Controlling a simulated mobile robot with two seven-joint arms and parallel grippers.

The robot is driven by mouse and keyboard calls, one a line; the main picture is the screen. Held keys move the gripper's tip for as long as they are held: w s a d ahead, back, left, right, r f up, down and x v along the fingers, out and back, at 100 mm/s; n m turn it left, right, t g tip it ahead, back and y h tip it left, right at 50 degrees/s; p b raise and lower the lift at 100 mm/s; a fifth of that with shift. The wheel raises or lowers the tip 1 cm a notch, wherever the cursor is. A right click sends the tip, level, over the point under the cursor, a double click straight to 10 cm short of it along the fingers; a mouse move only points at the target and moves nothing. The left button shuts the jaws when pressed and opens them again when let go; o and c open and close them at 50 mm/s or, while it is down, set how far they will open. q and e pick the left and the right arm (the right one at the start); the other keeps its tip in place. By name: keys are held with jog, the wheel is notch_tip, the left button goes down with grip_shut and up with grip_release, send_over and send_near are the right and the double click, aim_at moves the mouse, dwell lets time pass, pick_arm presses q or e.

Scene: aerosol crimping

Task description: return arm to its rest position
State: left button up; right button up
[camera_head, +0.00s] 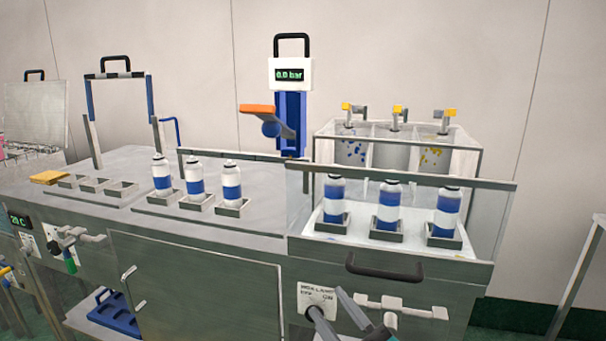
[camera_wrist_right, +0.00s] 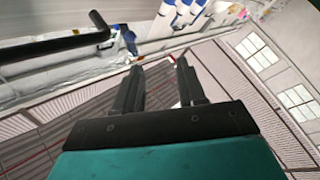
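My right gripper (camera_head: 335,310) comes in at the bottom of the head view, in front of the work-lamp switch panel (camera_head: 318,296) on the bench front. In the right wrist view my right gripper (camera_wrist_right: 160,72) has its two dark fingers apart with nothing between them. The head view does not settle whether a fingertip touches the panel. My left gripper is not in view. White and blue cans stand upright in holders, several in all: some on the open bench top (camera_head: 195,182), others behind the clear guard (camera_head: 389,207).
A black handle (camera_head: 384,269) and a pale lever bar (camera_head: 400,307) stick out from the bench front near my right gripper. The blue press with its 0.0 bar display (camera_head: 290,75) stands at the back. A temperature display (camera_head: 20,220) sits at the left.

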jog(key=s+d+f+m+g+h+p, duration=0.1)
jog(key=s+d+f+m+g+h, duration=0.45)
jog(key=f, duration=0.55)
jog(key=s+d+f+m+g+h, duration=0.25)
jog(key=s+d+f+m, duration=0.3)
jog(key=s+f, duration=0.4)
pick_arm(q)
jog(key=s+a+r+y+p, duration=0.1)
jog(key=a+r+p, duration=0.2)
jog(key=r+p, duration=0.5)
jog(key=p, duration=0.3)
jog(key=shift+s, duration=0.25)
pick_arm(e)
notch_tip(320, 180, up, 6)
jog(key=d+h, duration=0.1)
jog(key=d, duration=0.1)
jog(key=shift+w+r+t+h, duration=0.2)
jog(key=shift+t+h, duration=0.1)
jog(key=shift+t, duration=0.1)
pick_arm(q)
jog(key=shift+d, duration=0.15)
